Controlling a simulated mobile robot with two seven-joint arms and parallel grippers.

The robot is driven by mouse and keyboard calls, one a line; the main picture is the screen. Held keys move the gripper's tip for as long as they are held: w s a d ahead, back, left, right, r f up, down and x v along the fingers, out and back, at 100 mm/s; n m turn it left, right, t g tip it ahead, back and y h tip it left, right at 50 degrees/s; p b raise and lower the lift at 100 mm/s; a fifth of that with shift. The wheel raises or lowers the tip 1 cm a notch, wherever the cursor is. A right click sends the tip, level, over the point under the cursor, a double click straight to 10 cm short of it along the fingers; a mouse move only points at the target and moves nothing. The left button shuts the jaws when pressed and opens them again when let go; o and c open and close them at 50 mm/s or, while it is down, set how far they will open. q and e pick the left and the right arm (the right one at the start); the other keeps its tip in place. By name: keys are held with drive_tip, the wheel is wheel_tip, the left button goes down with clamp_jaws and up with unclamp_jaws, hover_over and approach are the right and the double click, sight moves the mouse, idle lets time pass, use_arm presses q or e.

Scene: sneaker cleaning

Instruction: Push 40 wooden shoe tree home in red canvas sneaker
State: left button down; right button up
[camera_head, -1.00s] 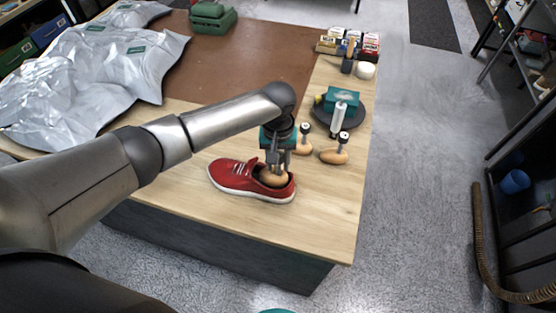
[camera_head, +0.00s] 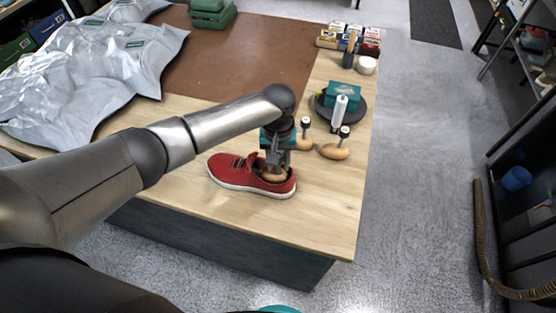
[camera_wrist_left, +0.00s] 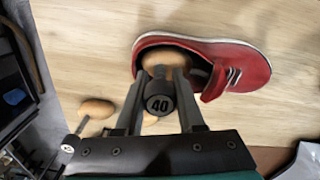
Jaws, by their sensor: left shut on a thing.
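The red canvas sneaker (camera_head: 228,173) lies on its white sole near the front edge of the wooden bench, toe to the left. It also shows in the left wrist view (camera_wrist_left: 235,55). The 40 wooden shoe tree (camera_head: 272,177) sits in the sneaker's heel opening, with some pale wood still showing there. Its black knob marked 40 (camera_wrist_left: 160,103) lies between the fingers in the wrist view. My left gripper (camera_head: 276,164) points down over the heel, shut on the shoe tree. The tree's front part is hidden inside the sneaker.
A dark round tray (camera_head: 356,117) holds a teal box and white tube. Small boxes stand farther back.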

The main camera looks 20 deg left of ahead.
use_arm(q)
drive_tip(key=shift+f+b, duration=0.4)
drive_tip(key=shift+f, duration=0.45)
drive_tip(key=shift+c, duration=2.2)
unclamp_jaws()
wheel_tip(320, 180, up, 15)
drive_tip(key=shift+r+p, duration=0.15)
drive_tip(key=shift+p, duration=0.2)
